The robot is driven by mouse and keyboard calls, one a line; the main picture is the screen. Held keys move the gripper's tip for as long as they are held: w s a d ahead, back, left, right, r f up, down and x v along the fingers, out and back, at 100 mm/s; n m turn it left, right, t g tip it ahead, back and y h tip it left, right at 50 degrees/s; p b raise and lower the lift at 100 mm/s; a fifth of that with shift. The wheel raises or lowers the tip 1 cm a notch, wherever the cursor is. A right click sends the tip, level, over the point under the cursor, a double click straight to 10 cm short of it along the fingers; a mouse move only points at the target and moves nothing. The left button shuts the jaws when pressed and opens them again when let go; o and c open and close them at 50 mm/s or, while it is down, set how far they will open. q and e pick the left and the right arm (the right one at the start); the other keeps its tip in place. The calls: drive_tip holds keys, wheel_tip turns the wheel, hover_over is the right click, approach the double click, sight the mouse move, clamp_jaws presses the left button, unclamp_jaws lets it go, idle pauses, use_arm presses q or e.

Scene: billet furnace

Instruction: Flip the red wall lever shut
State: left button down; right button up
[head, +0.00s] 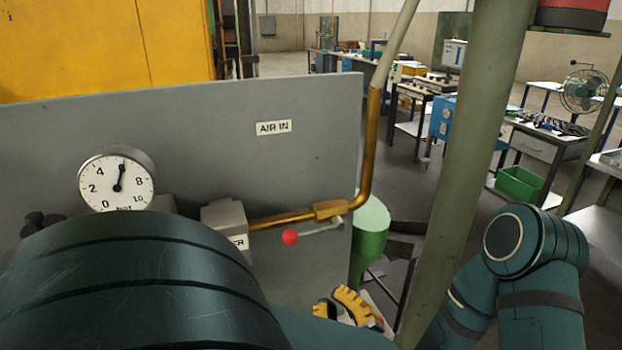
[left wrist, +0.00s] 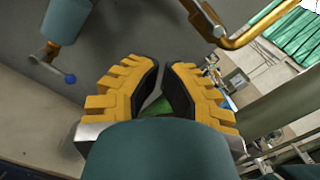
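The lever is a thin grey handle (head: 318,229) with a red ball knob (head: 290,237). It sits under the brass valve (head: 330,209) on the grey panel, and its knob points left, roughly along the pipe. My left gripper (head: 337,307) is below and a little right of the knob, apart from it, with yellow fingers partly hidden by my arm. In the left wrist view, the fingers (left wrist: 163,78) are apart with a narrow gap and nothing held between them. The red knob cannot be made out there. My right gripper is not in view.
The brass pipe (head: 369,150) rises from the valve at the panel's right edge. A gauge (head: 117,183) is on the left. A blue-knobbed lever (left wrist: 68,77) shows in the left wrist view.

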sight(313, 231)
use_arm(q)
drive_tip(key=w+a+r, duration=0.3)
drive_tip(key=w+a, duration=0.1)
drive_tip(key=w, duration=0.2)
drive_tip(key=shift+w+a+r, duration=0.3)
drive_tip(key=shift+a+r, duration=0.05)
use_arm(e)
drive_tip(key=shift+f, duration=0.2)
